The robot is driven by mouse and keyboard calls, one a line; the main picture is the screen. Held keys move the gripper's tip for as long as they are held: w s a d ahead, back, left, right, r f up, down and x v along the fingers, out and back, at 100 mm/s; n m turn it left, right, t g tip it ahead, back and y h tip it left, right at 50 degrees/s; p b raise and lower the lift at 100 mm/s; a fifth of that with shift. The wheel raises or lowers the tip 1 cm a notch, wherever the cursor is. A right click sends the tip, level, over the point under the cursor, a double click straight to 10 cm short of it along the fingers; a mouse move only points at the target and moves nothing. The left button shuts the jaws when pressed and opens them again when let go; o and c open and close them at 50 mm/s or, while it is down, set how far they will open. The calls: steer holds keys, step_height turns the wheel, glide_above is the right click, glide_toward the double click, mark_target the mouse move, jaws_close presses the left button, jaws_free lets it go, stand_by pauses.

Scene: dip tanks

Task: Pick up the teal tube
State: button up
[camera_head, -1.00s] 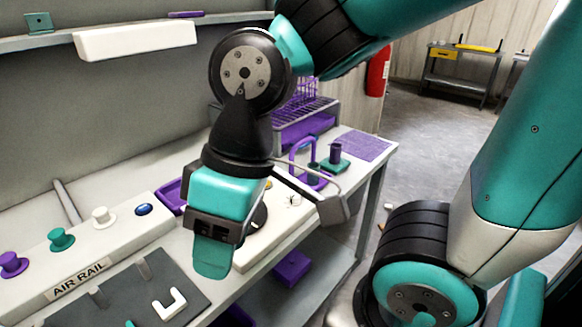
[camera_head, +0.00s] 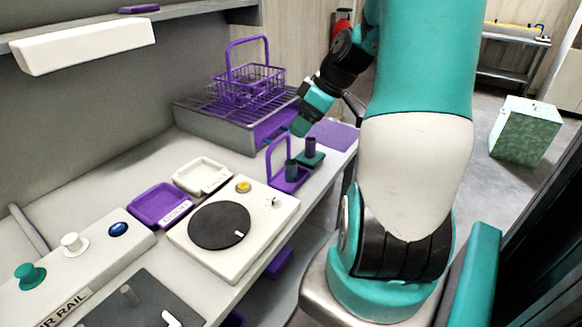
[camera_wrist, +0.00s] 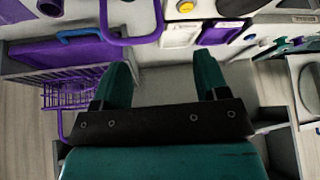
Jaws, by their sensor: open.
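My gripper (camera_head: 299,126) hangs above the holder, apart from the tube, close to the top of the loop. In the wrist view my gripper (camera_wrist: 163,62) has its two teal fingers spread wide with nothing between them. A purple loop (camera_wrist: 131,40) shows ahead of the fingers there. I cannot make out the teal tube in the wrist view.
A purple tube (camera_head: 310,146) stands on a teal base (camera_head: 314,161) just right of the holder. A purple wire basket (camera_head: 250,86) sits on a grey rack (camera_head: 196,121) behind. A white unit with a black disc (camera_head: 219,226) lies nearer. A purple mat (camera_head: 332,134) is at the far end.

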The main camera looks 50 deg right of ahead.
glide_toward(291, 164)
steer(key=shift+h, duration=0.3)
steer(key=shift+a+p+x, duration=0.25)
steer(key=shift+p+x, duration=0.35)
steer(key=shift+x, duration=0.95)
steer(key=shift+a+p+x, duration=0.3)
steer(key=shift+p+x, duration=0.35)
steer(key=shift+x, duration=0.85)
steer(key=shift+a+p+x, duration=0.25)
steer(key=shift+p+x, duration=0.35)
steer(key=shift+x, duration=0.95)
steer(key=shift+s, duration=0.2)
steer(key=shift+c, duration=0.4)
steer(key=shift+r, duration=0.1)
steer(key=c, duration=0.9)
